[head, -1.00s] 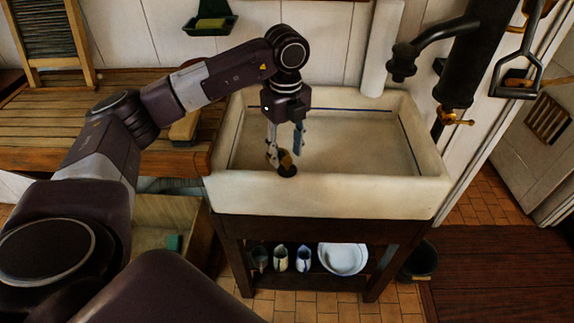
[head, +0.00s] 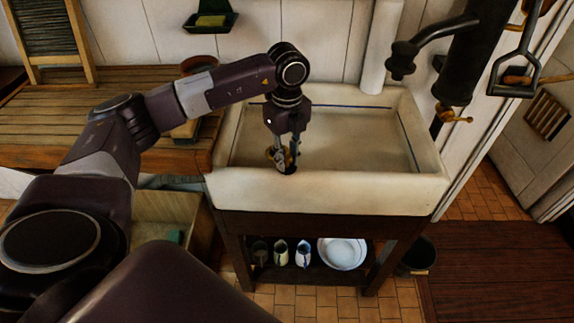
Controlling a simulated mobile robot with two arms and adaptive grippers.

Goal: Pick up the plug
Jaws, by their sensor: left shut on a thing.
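The plug (head: 288,169) is a small dark piece at the front rim of the white sink (head: 330,190). My left gripper (head: 284,160) points down over that rim and is shut on the plug. The fingers hide much of the plug, and I cannot tell whether it still touches the rim. My right gripper is not in view.
A black pump with a spout (head: 440,40) hangs over the sink's right side. A wooden drainboard (head: 60,115) lies to the left. A dark bucket (head: 418,256) stands at right.

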